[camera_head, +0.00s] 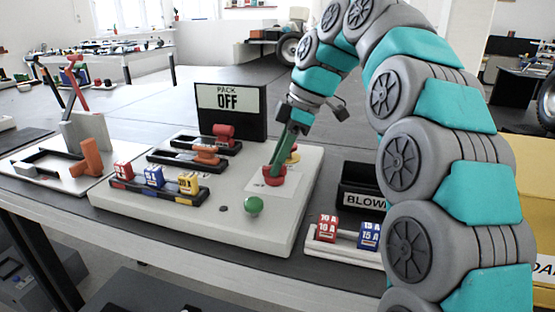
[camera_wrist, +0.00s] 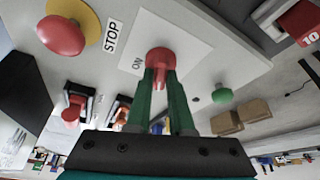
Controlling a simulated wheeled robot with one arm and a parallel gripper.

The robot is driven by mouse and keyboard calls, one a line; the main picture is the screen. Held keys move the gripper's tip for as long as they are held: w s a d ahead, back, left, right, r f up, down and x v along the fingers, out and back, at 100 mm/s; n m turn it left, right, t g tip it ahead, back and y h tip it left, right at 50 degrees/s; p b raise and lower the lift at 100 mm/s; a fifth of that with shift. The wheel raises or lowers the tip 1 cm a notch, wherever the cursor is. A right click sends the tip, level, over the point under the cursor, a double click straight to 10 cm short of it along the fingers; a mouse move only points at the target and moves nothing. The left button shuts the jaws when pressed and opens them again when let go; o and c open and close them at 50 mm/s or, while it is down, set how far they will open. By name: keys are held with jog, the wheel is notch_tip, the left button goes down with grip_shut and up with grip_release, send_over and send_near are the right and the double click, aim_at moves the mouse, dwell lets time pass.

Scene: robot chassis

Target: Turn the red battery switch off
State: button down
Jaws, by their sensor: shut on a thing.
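The red battery switch (camera_head: 274,180) sits on a white label plate on the pale panel (camera_head: 235,229). In the wrist view the switch (camera_wrist: 160,57) has a round head with a narrow grip part, and the word ON is printed beside it. My gripper (camera_head: 276,164) comes down on it from above. Its green fingers (camera_wrist: 160,82) are shut on the switch's grip part, one on each side. The fingers hide part of the switch.
A red stop button on a yellow base (camera_wrist: 62,36) is near the switch. A green button (camera_head: 254,205) is in front of it. Holders with coloured fuses (camera_head: 154,175) are at left. A fuse tray (camera_head: 343,244) and a black BLOWN bin (camera_head: 364,187) are at right.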

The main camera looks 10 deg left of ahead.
jog(key=c, duration=0.8)
grip_release()
jog(key=shift+f+b, duration=0.15)
jog(key=shift+b, duration=0.2)
